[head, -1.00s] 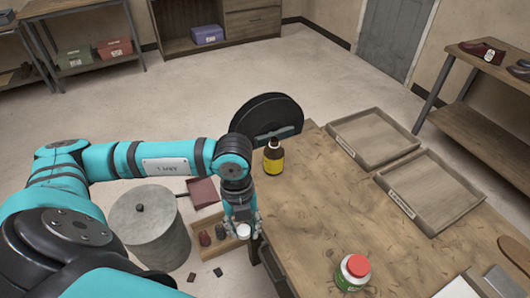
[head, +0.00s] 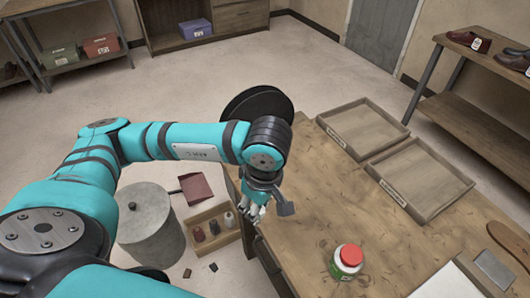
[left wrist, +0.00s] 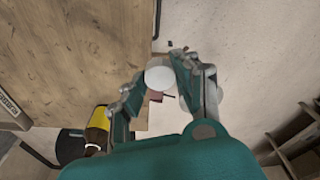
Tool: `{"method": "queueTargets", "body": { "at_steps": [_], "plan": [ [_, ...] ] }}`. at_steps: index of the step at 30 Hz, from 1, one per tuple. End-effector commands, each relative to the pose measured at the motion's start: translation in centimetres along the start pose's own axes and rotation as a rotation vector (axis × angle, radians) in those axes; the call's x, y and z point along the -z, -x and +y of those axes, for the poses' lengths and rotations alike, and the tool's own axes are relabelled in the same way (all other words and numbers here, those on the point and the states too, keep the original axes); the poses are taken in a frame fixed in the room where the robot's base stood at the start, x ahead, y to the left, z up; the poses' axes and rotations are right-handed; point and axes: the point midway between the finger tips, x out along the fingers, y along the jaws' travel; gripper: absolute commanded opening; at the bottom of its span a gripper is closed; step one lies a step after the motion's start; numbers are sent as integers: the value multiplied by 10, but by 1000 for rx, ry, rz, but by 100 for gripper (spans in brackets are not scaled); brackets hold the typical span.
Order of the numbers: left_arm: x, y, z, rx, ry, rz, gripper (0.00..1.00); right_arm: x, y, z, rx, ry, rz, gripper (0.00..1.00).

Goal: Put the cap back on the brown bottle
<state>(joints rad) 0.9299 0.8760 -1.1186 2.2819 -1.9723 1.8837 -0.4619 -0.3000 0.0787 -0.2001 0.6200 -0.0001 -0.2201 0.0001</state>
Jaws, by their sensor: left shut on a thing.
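My left gripper (head: 254,215) is over the left edge of the workbench, pointing down. In the left wrist view it also shows (left wrist: 158,82), shut on a round white cap (left wrist: 160,76) between its fingertips. In the head view the cap cannot be made out clearly. The brown bottle (left wrist: 98,122), with a yellow label, stands on the bench near its edge in the left wrist view, apart from the cap. In the head view my arm hides this bottle. My right gripper is not in view.
A white bottle with a green label and red cap (head: 347,262) stands on the bench (head: 320,215). Two wooden trays (head: 362,127) (head: 420,178) lie at the back right. A small box (head: 214,231) and a grey bin (head: 150,225) are on the floor. The bench middle is clear.

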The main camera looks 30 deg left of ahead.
Motion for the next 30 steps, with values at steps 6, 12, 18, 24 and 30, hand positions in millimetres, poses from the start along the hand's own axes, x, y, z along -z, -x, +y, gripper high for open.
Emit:
{"method": "queueTargets", "body": {
  "at_steps": [6, 12, 18, 24, 30],
  "plan": [
    [-4, 13, 7, -66, -513, 0, 20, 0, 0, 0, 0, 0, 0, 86],
    [-6, 23, 12, -118, -957, 0, 20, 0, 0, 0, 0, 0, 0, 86],
    [-9, 31, 15, -155, -1270, -2, 20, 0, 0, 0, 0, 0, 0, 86],
    [-9, 34, 17, -171, -1397, -1, 20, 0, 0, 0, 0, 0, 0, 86],
    [-10, 34, 17, -172, -1409, -2, 20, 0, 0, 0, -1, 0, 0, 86]
  ]
}}
